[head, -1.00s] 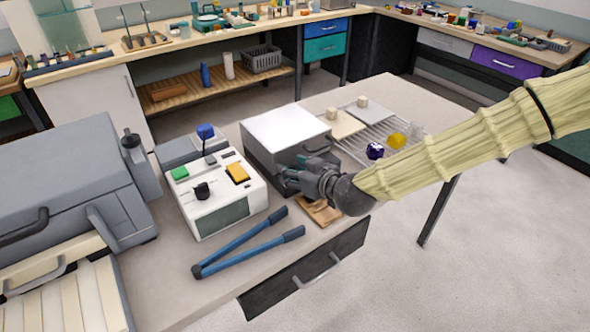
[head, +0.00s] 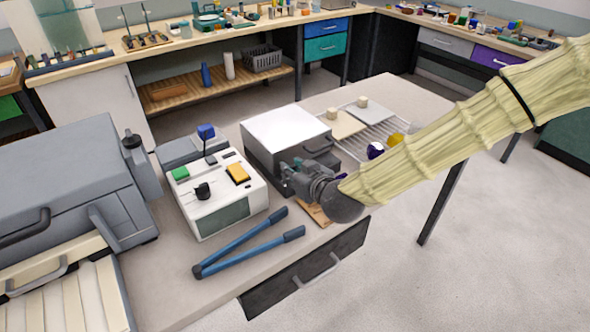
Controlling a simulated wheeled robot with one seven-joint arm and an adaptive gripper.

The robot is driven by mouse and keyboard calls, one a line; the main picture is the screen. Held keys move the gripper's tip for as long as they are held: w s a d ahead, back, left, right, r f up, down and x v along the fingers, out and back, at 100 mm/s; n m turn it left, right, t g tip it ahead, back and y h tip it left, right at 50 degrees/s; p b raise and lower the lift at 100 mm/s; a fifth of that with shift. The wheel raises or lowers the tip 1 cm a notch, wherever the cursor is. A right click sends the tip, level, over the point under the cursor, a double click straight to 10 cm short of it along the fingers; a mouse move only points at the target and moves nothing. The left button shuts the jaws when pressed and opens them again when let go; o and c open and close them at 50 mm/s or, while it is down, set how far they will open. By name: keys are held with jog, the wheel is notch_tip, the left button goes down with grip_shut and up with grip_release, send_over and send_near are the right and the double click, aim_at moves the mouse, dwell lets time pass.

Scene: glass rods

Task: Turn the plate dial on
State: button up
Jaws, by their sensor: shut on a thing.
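My gripper (head: 290,174) is shut, low at the front of the grey box with a pale flat top (head: 285,130). Its fingers reach left against the box's front face. What lies between the fingertips is hidden by the gripper, and the plate dial does not show clearly; the jaws appear to be closed on it there. I cannot tell how far the dial is turned. A white device (head: 222,190) left of the box carries a separate black knob (head: 202,191), apart from my gripper.
Blue-handled long pliers (head: 245,248) lie in front of the white device. A wooden board (head: 315,215) lies under my wrist. A wire rack (head: 360,145) with small items stands at the right. A large grey machine (head: 75,185) fills the left.

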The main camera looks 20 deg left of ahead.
jog(key=m+h, duration=0.1)
jog(key=m+t+h+p, duration=0.1)
jog(key=m+t+h, duration=0.1)
jog(key=shift+s+a+h, duration=0.3)
jog(key=shift+a, duration=0.1)
jog(key=shift+a+m+t+h+p, duration=0.15)
jog(key=shift+m+t+h+p, duration=0.35)
jog(key=shift+m+h+p, duration=0.55)
jog(key=shift+m+h, duration=0.25)
jog(key=shift+m, duration=0.2)
jog(key=o, duration=1)
jog(key=shift+n+y+b, duration=0.3)
jog(key=shift+y+b, duration=0.1)
jog(key=shift+b, duration=0.05)
jog(key=shift+d+f+n+y+b, duration=0.1)
jog(key=shift+d+n+y+b, duration=0.15)
jog(key=shift+n+y+b, duration=0.25)
jog(key=shift+w+d+n+g+y+b, duration=0.15)
jog(key=shift+n+g+y+b, duration=0.15)
jog(key=shift+n+g+y, duration=0.45)
jog(key=shift+w+d+n+g+y+b, duration=0.2)
jog(key=shift+n+g+y, duration=0.3)
jog(key=shift+n+y, duration=0.5)
jog(key=shift+w+d+n+g+y+b, duration=0.1)
jog(key=shift+n+g+y+b, duration=0.25)
jog(key=shift+n+g+y, duration=0.4)
